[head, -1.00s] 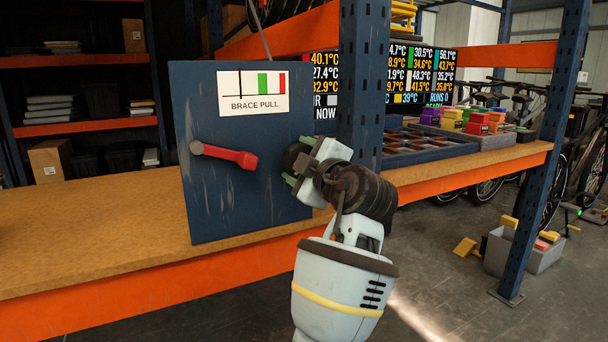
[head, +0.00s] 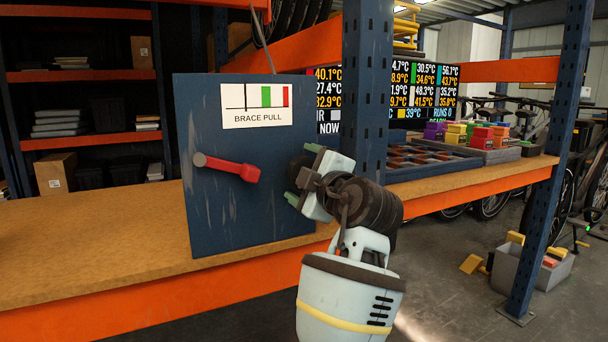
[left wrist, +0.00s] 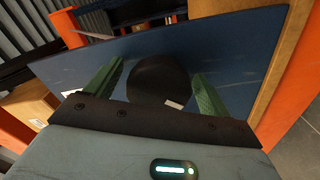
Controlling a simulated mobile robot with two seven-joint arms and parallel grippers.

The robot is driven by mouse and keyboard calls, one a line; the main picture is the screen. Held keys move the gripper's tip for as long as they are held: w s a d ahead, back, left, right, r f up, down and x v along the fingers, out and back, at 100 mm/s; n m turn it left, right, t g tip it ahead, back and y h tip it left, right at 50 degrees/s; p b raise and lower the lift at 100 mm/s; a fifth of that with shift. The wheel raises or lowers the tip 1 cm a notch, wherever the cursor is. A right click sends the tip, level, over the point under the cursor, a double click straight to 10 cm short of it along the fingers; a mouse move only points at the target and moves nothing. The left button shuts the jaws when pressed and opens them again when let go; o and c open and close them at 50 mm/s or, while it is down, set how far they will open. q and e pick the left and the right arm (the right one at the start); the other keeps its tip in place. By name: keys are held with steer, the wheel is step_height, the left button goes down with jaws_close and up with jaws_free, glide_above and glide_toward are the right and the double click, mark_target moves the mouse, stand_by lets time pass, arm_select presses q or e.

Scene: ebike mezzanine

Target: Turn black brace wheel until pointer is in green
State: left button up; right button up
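The black brace wheel (head: 297,167) sits on the right part of the upright blue panel (head: 212,222). My left gripper (head: 301,173) is at the wheel, its green fingers on either side. In the left wrist view the dark wheel (left wrist: 156,78) lies between the spread fingers (left wrist: 155,88), with narrow gaps seeming to show at both sides. I cannot tell whether either finger touches it. The BRACE PULL gauge (head: 257,120) has a thin black pointer (head: 246,97) in the white area, left of the green band (head: 266,97). My right gripper is not in view.
A red lever (head: 228,168) is on the panel, left of the wheel. The panel stands on a wooden bench (head: 100,235) with an orange front beam. A blue rack post (head: 366,90) rises just right of the panel. Trays (head: 430,160) stand further right.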

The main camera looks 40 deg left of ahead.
arm_select(q)
steer(key=shift+s+d, duration=0.1)
steer(key=shift+d, duration=0.05)
steer(key=shift+s+d, duration=0.15)
steer(key=shift+d, duration=0.25)
steer(key=v, duration=0.6)
steer(key=shift+s+d+p, duration=0.15)
steer(key=shift+d+p, duration=0.1)
steer(key=shift+p, duration=0.15)
